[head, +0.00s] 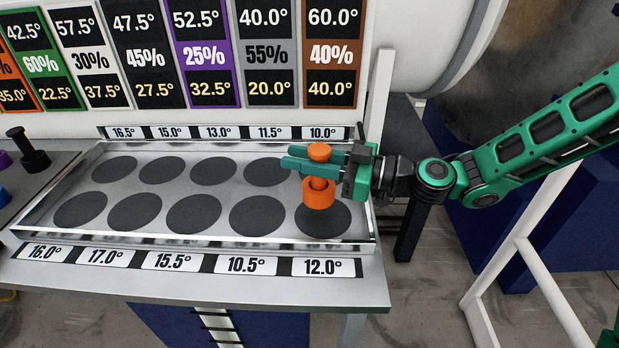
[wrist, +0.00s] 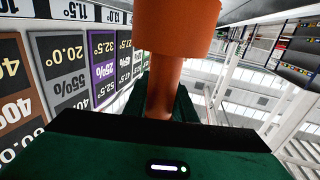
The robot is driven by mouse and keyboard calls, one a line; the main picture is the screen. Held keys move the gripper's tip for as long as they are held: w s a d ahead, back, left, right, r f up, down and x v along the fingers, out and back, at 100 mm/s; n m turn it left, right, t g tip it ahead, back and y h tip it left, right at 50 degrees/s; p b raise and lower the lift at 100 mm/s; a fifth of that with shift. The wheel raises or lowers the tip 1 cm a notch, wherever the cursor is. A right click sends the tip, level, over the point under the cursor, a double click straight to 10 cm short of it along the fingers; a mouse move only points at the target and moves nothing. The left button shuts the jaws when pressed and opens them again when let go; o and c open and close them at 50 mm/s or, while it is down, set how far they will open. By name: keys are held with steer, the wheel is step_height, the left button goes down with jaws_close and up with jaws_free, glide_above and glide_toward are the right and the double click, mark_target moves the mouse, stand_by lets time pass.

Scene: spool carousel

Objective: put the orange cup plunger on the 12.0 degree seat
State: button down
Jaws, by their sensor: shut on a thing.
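The orange cup plunger (head: 318,194) is upright in my gripper (head: 318,168), with its stem between the two green fingers. In the head view its cup end overlaps the dark round 12.0 degree seat (head: 324,224), at the front right of the tray. I cannot tell whether the cup touches the seat or hangs just above it. The 12.0° label (head: 324,267) is on the tray's front side below that seat. In the wrist view the orange plunger (wrist: 168,80) fills the upper middle, and its cup hides what lies behind it.
The metal tray (head: 200,240) has two rows of dark round seats, the others bare. A white post (head: 381,90) stands behind its right end. Black (head: 33,155) and blue plungers stand at the far left. A panel of coloured cards (head: 200,55) is behind the tray.

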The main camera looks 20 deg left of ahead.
mark_target(305, 183)
steer(key=shift+s+d+f, duration=0.25)
steer(key=shift+d+f, duration=0.1)
steer(key=shift+d, duration=0.2)
steer(key=shift+f, duration=1.95)
steer(key=shift+f, duration=0.1)
steer(key=c, duration=1.5)
jaws_free()
steer(key=d, duration=1)
steer(key=shift+d, duration=0.2)
steer(key=shift+s+d, duration=0.15)
steer(key=shift+d, duration=0.65)
